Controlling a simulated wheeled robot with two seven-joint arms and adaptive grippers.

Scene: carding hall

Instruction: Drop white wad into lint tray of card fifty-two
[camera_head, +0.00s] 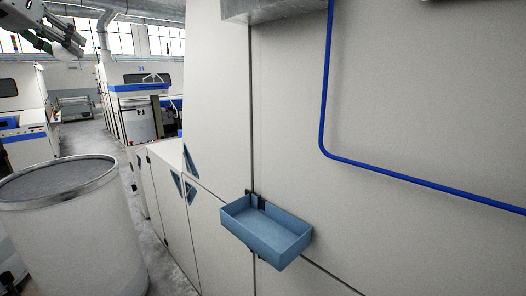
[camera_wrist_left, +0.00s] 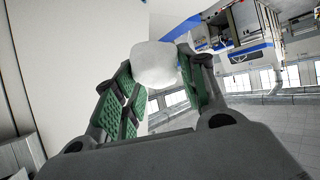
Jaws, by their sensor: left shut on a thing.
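The white wad (camera_wrist_left: 155,64) is a pale rounded lump between the green-padded fingers of my left gripper (camera_wrist_left: 156,72), which is shut on it. In the head view my left gripper (camera_head: 64,36) is high at the upper left, well away from the tray; the wad is hard to make out there. The blue lint tray (camera_head: 280,250) is an open shallow box fixed to the pale machine side, low and right of the middle. The part of its floor that shows looks empty. No card number is readable on this machine. My right gripper is not in view.
A large pale can (camera_head: 75,235) with a metal rim stands at the lower left. A blue pipe (camera_head: 322,90) runs down and rightward along the machine panel (camera_head: 420,100). Other machines (camera_head: 140,105) line the aisle behind. The space in front of the tray looks clear.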

